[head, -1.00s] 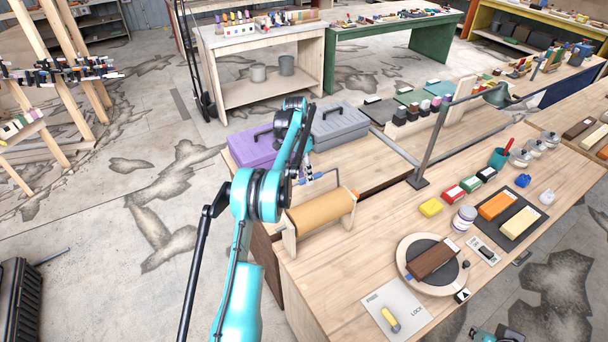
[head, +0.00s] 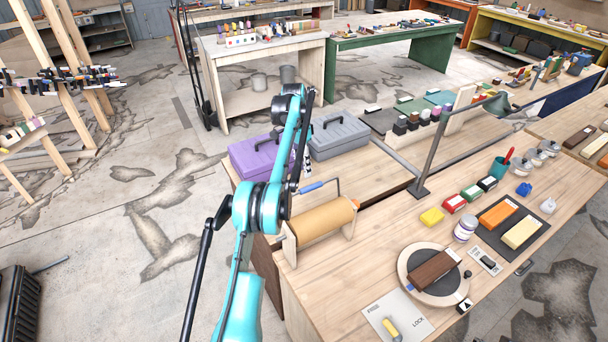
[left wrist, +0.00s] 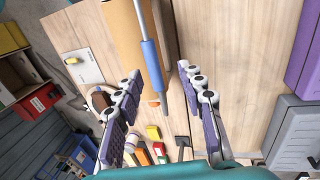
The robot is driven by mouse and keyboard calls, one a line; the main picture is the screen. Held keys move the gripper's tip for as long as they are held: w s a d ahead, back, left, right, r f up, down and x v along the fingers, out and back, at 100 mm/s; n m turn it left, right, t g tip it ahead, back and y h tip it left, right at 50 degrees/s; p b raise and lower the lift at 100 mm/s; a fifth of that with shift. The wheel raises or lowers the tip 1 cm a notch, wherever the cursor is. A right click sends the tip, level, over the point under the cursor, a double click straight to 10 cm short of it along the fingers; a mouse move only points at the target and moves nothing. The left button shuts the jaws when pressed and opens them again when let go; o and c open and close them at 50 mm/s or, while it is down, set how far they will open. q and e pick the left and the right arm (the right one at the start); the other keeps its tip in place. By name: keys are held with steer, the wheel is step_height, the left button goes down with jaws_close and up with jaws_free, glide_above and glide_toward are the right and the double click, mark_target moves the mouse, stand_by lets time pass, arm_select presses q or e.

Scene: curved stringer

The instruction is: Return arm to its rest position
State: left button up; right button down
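My left arm (head: 262,207), teal and black, reaches up over the near-left edge of the wooden bench (head: 385,255). My left gripper (head: 300,168) points down beside the purple toolbox, partly hidden behind the forearm. In the left wrist view, the left gripper (left wrist: 163,92) has its two purple-padded fingers spread wide, with nothing held between them. The brown paper roll (head: 322,221) on its wooden stand is close by. Its bar with a blue grip (left wrist: 152,64) shows beyond the fingers in the wrist view, apart from them. My right gripper does not show.
A purple toolbox (head: 254,157) and a grey toolbox (head: 338,136) stand behind the roll. A lamp post (head: 432,150) rises from the bench. A round turntable (head: 407,268) bears a dark block. Open floor (head: 90,250) lies left of the bench.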

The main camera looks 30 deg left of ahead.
arm_select(q)
steer(key=shift+r, duration=0.15)
stand_by(0.4)
steer(key=s+d+r+n+t+y+b, duration=0.15)
steer(key=s+d+r+b, duration=0.3)
steer(key=d, duration=0.45)
steer(key=s+d+n+t+b, duration=0.25)
steer(key=s+d+b, duration=0.25)
steer(key=s+d, duration=0.3)
steer(key=s+d+f+n+t+b, duration=0.1)
steer(key=s+d+f+t+b, duration=0.1)
steer(key=s+f, duration=0.6)
steer(key=s+d+f+n+t+b, duration=0.1)
steer(key=s+d+f+b, duration=0.3)
steer(key=s+f, duration=0.4)
steer(key=s+t, duration=0.1)
steer(key=s, duration=0.4)
steer(key=shift+s+d+f+y, duration=0.25)
steer(key=shift+d+f+y, duration=0.1)
steer(key=shift+f, duration=0.05)
steer(key=shift+c, duration=0.6)
